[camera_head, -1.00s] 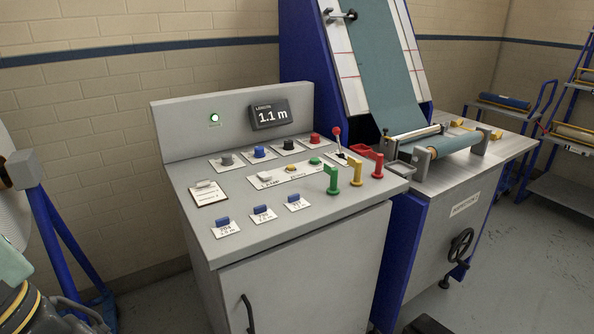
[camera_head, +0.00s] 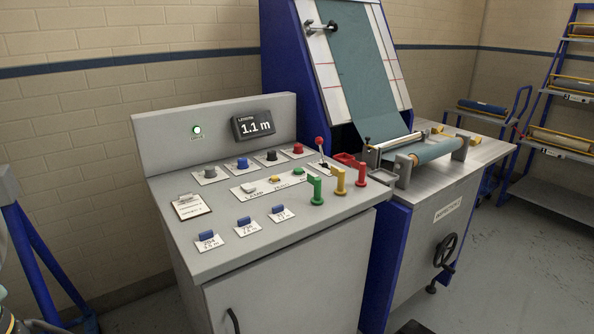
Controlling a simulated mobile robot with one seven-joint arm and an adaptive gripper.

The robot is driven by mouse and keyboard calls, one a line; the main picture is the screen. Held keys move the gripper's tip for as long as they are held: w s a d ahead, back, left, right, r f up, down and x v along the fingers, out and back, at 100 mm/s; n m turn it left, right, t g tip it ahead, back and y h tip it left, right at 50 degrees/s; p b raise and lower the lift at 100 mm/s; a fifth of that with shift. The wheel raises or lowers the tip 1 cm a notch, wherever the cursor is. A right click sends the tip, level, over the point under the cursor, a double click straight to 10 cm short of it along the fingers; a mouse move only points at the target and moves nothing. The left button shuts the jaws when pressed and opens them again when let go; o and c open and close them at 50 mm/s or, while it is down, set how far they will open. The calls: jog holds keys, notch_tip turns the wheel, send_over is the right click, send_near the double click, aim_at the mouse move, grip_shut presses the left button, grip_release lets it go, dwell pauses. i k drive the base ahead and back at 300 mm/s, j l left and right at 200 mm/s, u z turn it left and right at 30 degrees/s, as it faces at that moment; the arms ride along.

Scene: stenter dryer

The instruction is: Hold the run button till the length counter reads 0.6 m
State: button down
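The length counter (camera_head: 254,125) on the console's upright back panel reads 1.1 m. A green lamp (camera_head: 197,130) is lit to its left. A white plate on the console top carries a white switch, a yellow button (camera_head: 275,179) and a green button (camera_head: 298,170). The green one is partly behind an upright green handle (camera_head: 316,189). The plate's lettering is small and partly covered, so I cannot surely read which button is run. My gripper is not in view. A sliver of my arm may show at the lower left edge.
Behind the plate are grey, blue, black and red knobs (camera_head: 297,149). Yellow (camera_head: 338,180) and red (camera_head: 361,174) handles and a red-topped lever (camera_head: 319,141) stand to the right. Blue-tabbed cards (camera_head: 248,225) lie in front. Teal fabric (camera_head: 355,75) runs down the machine. Floor at right is clear.

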aim_at(297, 171)
jog(key=i+l+u, duration=0.15)
jog(key=i+l, duration=0.15)
jog(key=i, duration=0.15)
jog(key=i+j, duration=0.8)
jog(key=i, duration=0.05)
